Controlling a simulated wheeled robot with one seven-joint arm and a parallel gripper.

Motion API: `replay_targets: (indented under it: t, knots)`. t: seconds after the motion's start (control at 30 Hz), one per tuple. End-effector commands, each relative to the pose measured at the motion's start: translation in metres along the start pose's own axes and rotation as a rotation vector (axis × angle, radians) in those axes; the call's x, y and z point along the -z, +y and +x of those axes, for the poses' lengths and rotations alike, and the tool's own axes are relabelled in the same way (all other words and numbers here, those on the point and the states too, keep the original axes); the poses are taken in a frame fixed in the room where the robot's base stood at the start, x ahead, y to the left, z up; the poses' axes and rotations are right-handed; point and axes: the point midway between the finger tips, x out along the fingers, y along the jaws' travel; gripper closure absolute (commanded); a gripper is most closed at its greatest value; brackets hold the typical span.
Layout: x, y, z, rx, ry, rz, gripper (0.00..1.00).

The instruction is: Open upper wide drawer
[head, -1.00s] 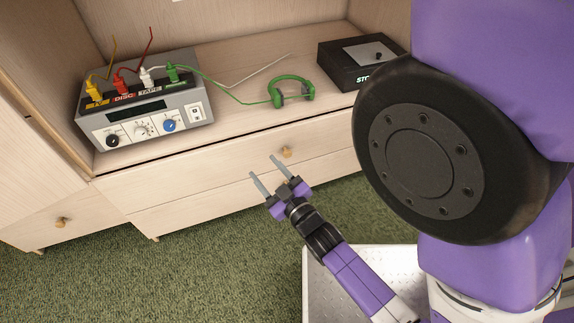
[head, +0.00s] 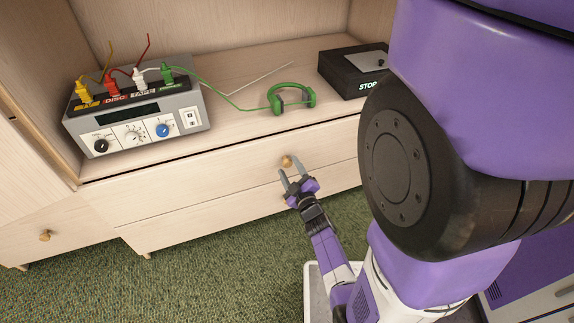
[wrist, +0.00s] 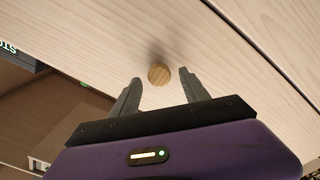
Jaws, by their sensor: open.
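The upper wide drawer (head: 180,183) is a pale wood front below the shelf, and it looks shut. Its round wooden knob (head: 287,161) sits near the middle right of the front. In the wrist view the knob (wrist: 159,74) lies between and slightly beyond my fingertips, against the drawer front (wrist: 110,40). My gripper (head: 291,167) is open, with grey fingers on either side of the knob in the head view. In the wrist view my gripper (wrist: 160,78) shows a gap on both sides of the knob, with no visible contact.
A lower wide drawer (head: 200,220) lies below, and a small drawer with a knob (head: 45,236) is at left. On the shelf are a grey switch box (head: 135,120) with coloured plugs, green headphones (head: 292,98) and a black box (head: 350,72). Green carpet (head: 220,270) is clear in front.

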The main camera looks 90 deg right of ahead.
Motion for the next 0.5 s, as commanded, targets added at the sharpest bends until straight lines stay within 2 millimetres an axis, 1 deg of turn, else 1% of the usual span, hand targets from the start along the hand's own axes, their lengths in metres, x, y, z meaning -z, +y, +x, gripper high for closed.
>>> replay_targets:
  t: [0.03,0.1,0.2,0.33,0.5]
  knots:
    - [-0.001,0.000,0.008,-0.003,0.000,0.000,0.47]
    - [-0.001,0.000,0.017,-0.002,-0.001,0.001,0.47]
    - [-0.001,0.000,0.025,0.000,-0.001,0.000,0.47]
    - [-0.001,0.000,0.029,0.000,-0.001,0.000,0.47]
    - [0.000,0.000,0.030,0.000,-0.001,0.001,0.47]
